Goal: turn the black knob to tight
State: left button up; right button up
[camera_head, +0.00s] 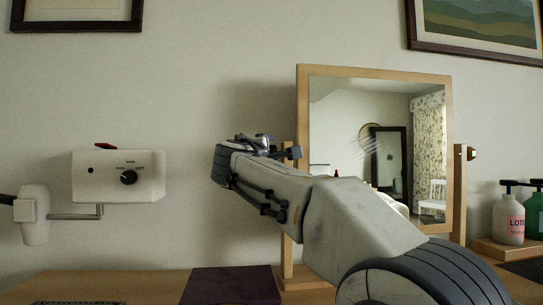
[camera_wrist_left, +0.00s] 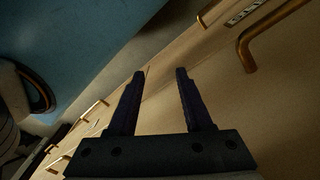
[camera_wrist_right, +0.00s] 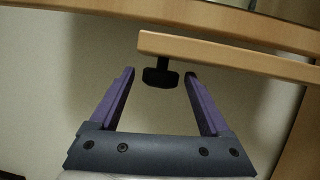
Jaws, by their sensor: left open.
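A black knob (camera_wrist_right: 161,77) sticks out of a pale wooden post (camera_wrist_right: 225,62) in the right wrist view. In the head view this looks like the left post (camera_head: 287,225) of the stand of a wood-framed mirror (camera_head: 302,110). My right gripper (camera_wrist_right: 160,74) is open, its fingertips on either side of the knob with gaps on both sides. In the head view my right gripper (camera_head: 270,147) is beside that post, and the knob is hard to make out there. My left gripper (camera_wrist_left: 160,75) is open and empty, in front of wooden drawer fronts.
A brass knob (camera_head: 471,154) is on the mirror's right post. A white wall box (camera_head: 118,185) with a black dial (camera_head: 128,177) is at left. A dark mat (camera_head: 232,286) lies on the counter. Pump bottles (camera_head: 508,218) stand at right. Drawer handles (camera_wrist_left: 246,50) are near my left gripper.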

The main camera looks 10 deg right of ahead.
jog(key=b+v, duration=0.1)
jog(key=v, duration=0.9)
jog(key=shift+s+b, duration=0.2)
jog(key=shift+b, duration=0.1)
jog(key=shift+a, duration=0.1)
